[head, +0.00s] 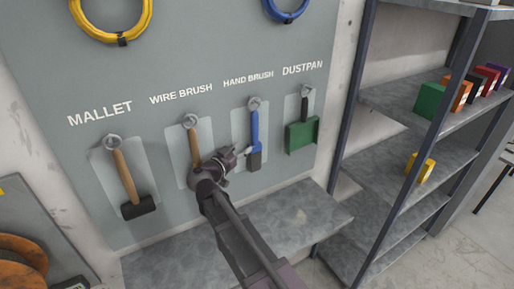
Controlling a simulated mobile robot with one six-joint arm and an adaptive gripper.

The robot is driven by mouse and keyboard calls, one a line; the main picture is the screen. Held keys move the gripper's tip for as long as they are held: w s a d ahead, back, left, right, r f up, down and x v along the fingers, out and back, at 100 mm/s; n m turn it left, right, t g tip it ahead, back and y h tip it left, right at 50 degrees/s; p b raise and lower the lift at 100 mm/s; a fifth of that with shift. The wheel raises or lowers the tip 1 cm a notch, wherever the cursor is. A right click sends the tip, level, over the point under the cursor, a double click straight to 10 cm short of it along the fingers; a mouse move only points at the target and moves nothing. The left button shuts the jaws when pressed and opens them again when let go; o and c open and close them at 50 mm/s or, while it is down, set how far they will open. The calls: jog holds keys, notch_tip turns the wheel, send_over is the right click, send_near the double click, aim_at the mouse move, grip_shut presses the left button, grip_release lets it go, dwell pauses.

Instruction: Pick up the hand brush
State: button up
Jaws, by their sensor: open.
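The hand brush (255,135) hangs upright on the wall board under the label HAND BRUSH. It has a blue handle at the top and a dark block with bristles at the bottom. My gripper (246,151) is open, with its fingertips close to the left side of the brush near the lower handle. I cannot tell whether they touch it. My arm comes up from the bottom of the head view and covers the lower part of the wire brush (194,142).
A mallet (125,180) hangs at the left and a green dustpan (302,135) hangs just right of the brush. A grey bench (300,215) lies below the board (200,55). A metal shelf rack (400,165) with several coloured boxes stands at the right.

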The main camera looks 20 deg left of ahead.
aim_at(252, 142)
jog(key=shift+w, duration=0.15)
jog(key=shift+w+d+f, duration=0.2)
jog(key=shift+w, duration=0.4)
jog(key=shift+b+x, duration=0.3)
jog(key=shift+x, duration=1.65)
jog(key=shift+f, duration=0.1)
grip_shut()
